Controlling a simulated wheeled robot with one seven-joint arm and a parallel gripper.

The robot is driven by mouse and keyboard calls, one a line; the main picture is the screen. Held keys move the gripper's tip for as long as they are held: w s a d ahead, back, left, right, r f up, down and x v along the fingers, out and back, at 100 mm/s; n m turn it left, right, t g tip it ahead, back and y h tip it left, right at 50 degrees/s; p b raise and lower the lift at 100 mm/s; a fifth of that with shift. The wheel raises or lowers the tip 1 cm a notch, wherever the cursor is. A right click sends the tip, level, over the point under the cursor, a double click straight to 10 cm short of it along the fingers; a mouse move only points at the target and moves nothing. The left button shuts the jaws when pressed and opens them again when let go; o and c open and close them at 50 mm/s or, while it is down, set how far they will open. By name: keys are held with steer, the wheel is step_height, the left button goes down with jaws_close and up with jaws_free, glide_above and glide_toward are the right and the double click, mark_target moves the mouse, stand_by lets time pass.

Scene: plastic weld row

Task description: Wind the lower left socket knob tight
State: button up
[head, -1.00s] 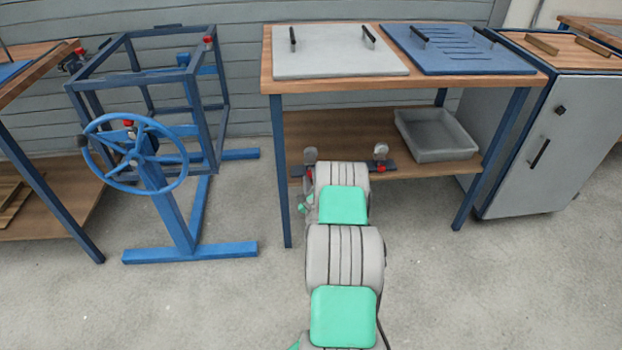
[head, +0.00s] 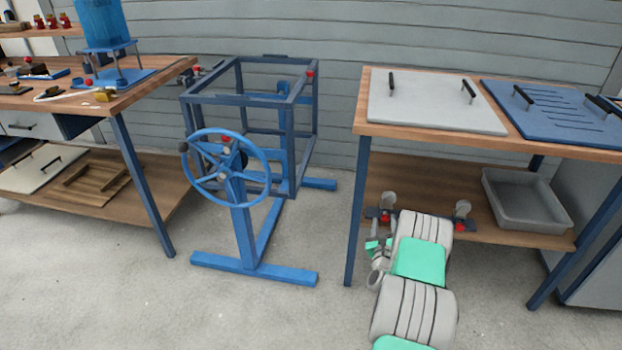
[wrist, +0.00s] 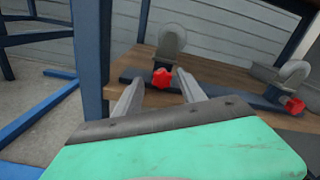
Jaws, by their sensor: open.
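A dark rail with two grey round-topped sockets lies on the lower wooden shelf of the middle bench. The left socket (wrist: 171,42) has a red knob (wrist: 162,78) low on its front; this knob also shows in the head view (head: 385,219). The right socket (wrist: 291,73) has its own red knob (wrist: 294,106), also seen in the head view (head: 460,226). In the wrist view my gripper (wrist: 159,80) is open, with the left red knob showing between its two grey fingers. I cannot tell whether a finger touches it. In the head view my arm largely hides the fingers.
A blue bench leg (wrist: 91,60) stands close to the left of my gripper. A grey tray (head: 526,200) sits on the shelf at right. A blue frame with a handwheel (head: 226,168) stands to the left. The concrete floor in front is clear.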

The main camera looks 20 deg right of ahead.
steer(key=m, duration=0.5)
steer(key=shift+s+d+r+m, duration=0.1)
steer(key=shift+d+m, duration=0.05)
steer(key=shift+m, duration=0.15)
steer(key=shift+s+m, duration=0.2)
steer(key=shift+m, duration=0.3)
steer(key=v, duration=0.7)
steer(key=w+a+r+n+y+p, duration=0.3)
steer(key=a+r+n+y, duration=0.1)
steer(key=a+r+n, duration=0.3)
steer(key=w+a+r+n+y+p, duration=0.4)
steer(key=a+r+n, duration=0.4)
steer(key=a+r, duration=0.1)
steer(key=w+a+r+n+y+p, duration=0.4)
steer(key=a+r+n+y, duration=0.1)
steer(key=a+r+n, duration=0.3)
steer(key=shift+w+a+r+g, duration=0.25)
steer(key=shift+a+r+g, duration=0.15)
steer(key=shift+a, duration=0.05)
